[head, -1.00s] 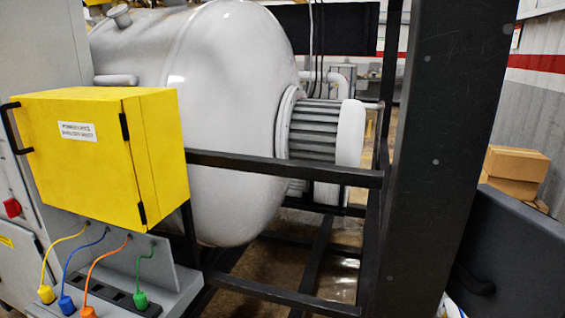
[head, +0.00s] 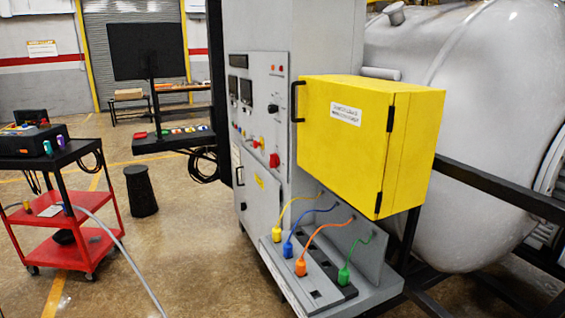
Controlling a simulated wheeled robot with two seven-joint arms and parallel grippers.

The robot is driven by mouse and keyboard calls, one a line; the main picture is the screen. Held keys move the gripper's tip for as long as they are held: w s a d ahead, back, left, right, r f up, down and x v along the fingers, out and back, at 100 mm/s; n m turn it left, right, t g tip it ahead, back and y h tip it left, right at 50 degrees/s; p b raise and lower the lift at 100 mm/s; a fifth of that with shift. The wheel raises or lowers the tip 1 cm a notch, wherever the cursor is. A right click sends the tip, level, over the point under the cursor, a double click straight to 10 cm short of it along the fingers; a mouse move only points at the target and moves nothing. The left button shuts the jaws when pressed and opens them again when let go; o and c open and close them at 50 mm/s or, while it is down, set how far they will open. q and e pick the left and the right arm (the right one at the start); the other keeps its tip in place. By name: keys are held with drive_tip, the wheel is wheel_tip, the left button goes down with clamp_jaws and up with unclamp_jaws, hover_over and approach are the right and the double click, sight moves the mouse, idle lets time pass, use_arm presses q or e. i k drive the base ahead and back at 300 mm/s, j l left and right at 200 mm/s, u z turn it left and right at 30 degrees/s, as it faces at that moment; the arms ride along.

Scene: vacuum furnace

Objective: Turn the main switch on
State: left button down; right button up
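The grey control cabinet (head: 262,185) stands in the middle of the head view, with its panel facing left. A red rotary knob (head: 274,160), which looks like the main switch, sits low on the panel beside the yellow box. Its on or off position is too small to tell. Small red buttons and dark displays (head: 245,90) sit higher on the panel. Neither of my grippers is in view.
A yellow box (head: 345,140) juts out right of the panel, above colored plugs and cables (head: 300,266). A red cart (head: 65,215) with a hose and a black stool (head: 141,190) stand left. Floor between cart and cabinet is mostly clear. A large grey vessel (head: 475,130) is right.

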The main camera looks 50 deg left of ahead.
sight(274, 158)
drive_tip(key=u, duration=1.7)
drive_tip(key=i+j, duration=0.15)
drive_tip(key=i, duration=0.25)
drive_tip(key=i+j+z, duration=0.15)
drive_tip(key=i, duration=0.2)
drive_tip(key=i+j, duration=0.2)
drive_tip(key=i, duration=0.15)
